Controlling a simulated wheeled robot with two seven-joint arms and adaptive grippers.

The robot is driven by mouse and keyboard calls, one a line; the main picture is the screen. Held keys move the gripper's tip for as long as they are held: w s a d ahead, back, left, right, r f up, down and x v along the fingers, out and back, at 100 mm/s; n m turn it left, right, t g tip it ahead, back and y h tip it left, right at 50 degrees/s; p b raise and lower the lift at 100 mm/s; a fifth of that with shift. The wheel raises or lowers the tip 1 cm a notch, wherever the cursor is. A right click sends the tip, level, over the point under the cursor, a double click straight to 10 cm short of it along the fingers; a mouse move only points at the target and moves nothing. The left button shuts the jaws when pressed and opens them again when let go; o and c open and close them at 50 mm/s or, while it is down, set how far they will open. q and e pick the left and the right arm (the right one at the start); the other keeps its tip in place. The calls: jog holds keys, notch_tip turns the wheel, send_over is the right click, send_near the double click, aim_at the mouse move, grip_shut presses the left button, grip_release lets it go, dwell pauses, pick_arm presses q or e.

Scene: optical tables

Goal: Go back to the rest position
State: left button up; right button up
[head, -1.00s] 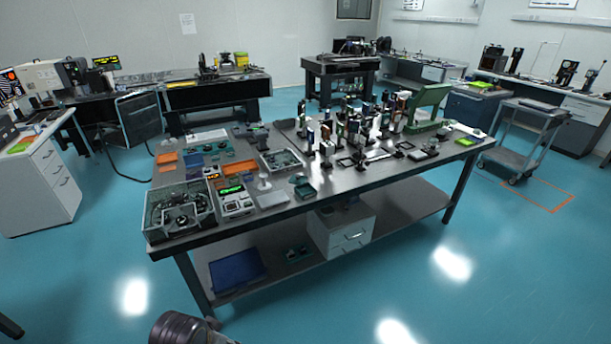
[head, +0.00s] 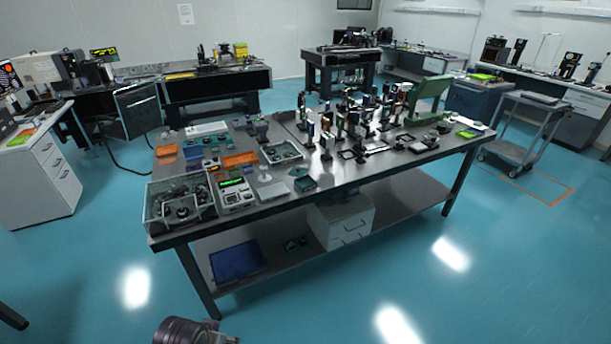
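Neither of my grippers shows in the head view. A dark ribbed round part of my own arm (head: 188,331) pokes in at the bottom edge, left of the middle. It stands low in front of the near optical table (head: 385,180), apart from its front edge in the picture. Whether my grippers are open or shut is hidden.
The near table carries a clear-walled box (head: 180,203), an orange tray (head: 240,159), several optical mounts and a green stand (head: 428,101). A drawer unit (head: 343,226) and a blue bin (head: 237,260) sit on its lower shelf. A grey trolley (head: 520,130) stands right. The front floor is clear.

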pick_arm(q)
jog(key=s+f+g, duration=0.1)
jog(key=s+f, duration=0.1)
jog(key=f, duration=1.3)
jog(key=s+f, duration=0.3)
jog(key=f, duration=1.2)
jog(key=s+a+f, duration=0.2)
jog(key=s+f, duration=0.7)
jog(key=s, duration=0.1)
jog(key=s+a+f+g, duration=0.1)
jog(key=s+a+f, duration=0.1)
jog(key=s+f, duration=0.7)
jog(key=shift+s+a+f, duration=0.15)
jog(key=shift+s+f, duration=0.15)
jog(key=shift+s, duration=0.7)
